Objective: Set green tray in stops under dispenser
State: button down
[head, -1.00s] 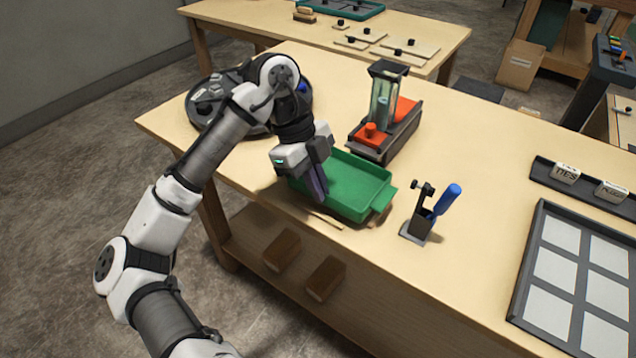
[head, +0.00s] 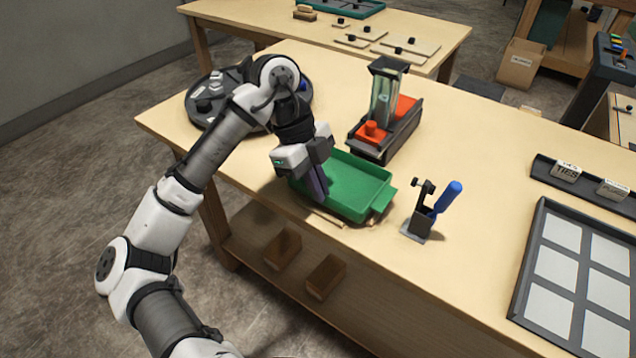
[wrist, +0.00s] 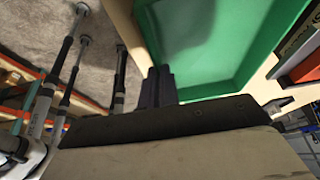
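The green tray (head: 353,187) lies on the front part of the wooden table, in front of the dispenser. In the wrist view the tray (wrist: 205,40) fills the upper middle. My gripper (head: 318,186) is at the tray's left end, its fingers pointing down at the wall there. The fingers (wrist: 158,85) look close together beside the tray wall in the wrist view, but I cannot tell whether the wall is between them. The dispenser (head: 384,105), a clear upright column on a dark base with orange parts, stands behind the tray. The stops are not clearly distinguishable.
A dark holder with a blue-handled tool (head: 420,222) stands right of the tray. A round dark turntable (head: 205,105) is behind my arm. A grey-framed panel (head: 515,290) lies at the right. The table (head: 480,160) is bare between the dispenser and the panel.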

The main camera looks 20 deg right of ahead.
jog(key=shift+f+b, duration=0.35)
jog(key=shift+f, duration=0.45)
dwell(0.5)
jog(key=c, duration=1.6)
grip_release()
jog(key=shift+o, duration=0.2)
jog(key=v, duration=1.3)
jog(key=shift+w+r, duration=0.15)
jog(key=shift+r, duration=0.2)
